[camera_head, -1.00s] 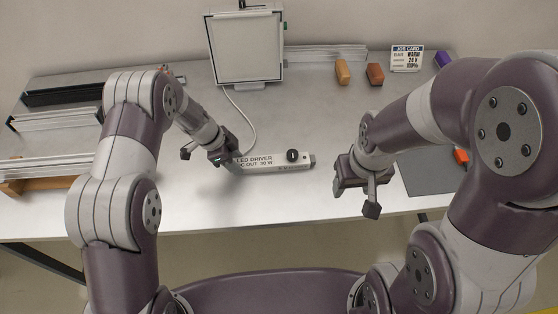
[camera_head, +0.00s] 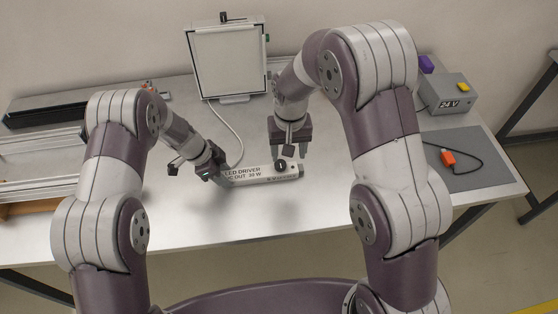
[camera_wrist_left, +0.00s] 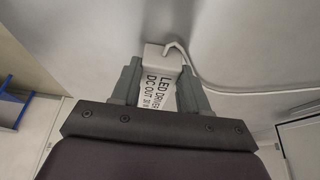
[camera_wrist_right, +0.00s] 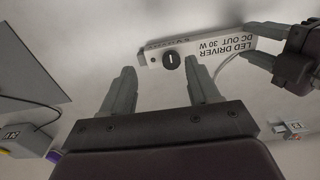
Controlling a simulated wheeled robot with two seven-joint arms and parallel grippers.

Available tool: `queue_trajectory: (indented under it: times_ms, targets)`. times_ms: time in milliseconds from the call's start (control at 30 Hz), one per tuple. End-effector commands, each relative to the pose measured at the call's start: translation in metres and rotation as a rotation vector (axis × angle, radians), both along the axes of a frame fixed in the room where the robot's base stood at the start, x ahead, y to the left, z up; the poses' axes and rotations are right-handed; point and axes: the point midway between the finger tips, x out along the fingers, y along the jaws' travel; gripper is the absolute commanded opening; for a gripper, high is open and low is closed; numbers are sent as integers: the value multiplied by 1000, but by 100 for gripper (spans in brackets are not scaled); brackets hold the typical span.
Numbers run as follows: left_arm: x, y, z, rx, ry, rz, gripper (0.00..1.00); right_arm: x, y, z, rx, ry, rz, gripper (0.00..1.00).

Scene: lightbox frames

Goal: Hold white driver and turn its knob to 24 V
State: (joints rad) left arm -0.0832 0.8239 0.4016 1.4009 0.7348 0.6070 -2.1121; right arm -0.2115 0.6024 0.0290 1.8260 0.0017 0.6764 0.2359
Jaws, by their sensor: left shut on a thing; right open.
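The white driver (camera_head: 255,176), printed "LED DRIVER DC OUT 30 W", lies on the table; it also shows in the left wrist view (camera_wrist_left: 158,92) and the right wrist view (camera_wrist_right: 205,46). Its round black knob (camera_head: 281,164) is near its right end; the right wrist view shows the knob (camera_wrist_right: 172,61) with a white mark. My left gripper (camera_head: 216,172) is shut on the driver's left end, its fingers on both sides in the left wrist view (camera_wrist_left: 158,88). My right gripper (camera_head: 291,150) is open above the knob; in the right wrist view its fingers (camera_wrist_right: 160,85) are apart, with the knob beyond them.
A white light panel (camera_head: 229,62) stands at the back, its cable (camera_head: 232,130) running to the driver. A grey box marked 24 V (camera_head: 449,95) with a yellow button is at the right. A grey mat (camera_head: 480,172) holds an orange connector (camera_head: 448,157).

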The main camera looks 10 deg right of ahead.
Motion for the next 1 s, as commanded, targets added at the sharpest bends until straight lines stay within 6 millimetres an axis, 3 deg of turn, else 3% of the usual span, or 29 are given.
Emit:
queue_trajectory:
  times_ms: [33, 133, 200, 267, 700, 833, 1000]
  targets:
    - [-1, 1, -2, 2, 2, 0, 5, 17, 7, -1, 0, -2, -34, 60]
    - [-1, 1, -2, 2, 3, 0, 5, 42, 14, 11, 4, -15, -123, 60]
    - [-2, 1, -3, 2, 3, 0, 5, 48, 15, 21, 4, -13, -187, 60]
    - [-2, 1, -3, 2, 3, 0, 5, 42, 14, 16, -4, 11, -220, 60]
    - [-1, 1, -2, 2, 2, 0, 5, 41, 13, -80, -4, 11, -230, 60]
    - [-1, 0, -2, 2, 2, 0, 5, 41, 13, -95, -3, 9, -230, 60]
    - [-1, 0, -2, 2, 2, 0, 5, 42, 13, -99, -2, 8, -229, 60]
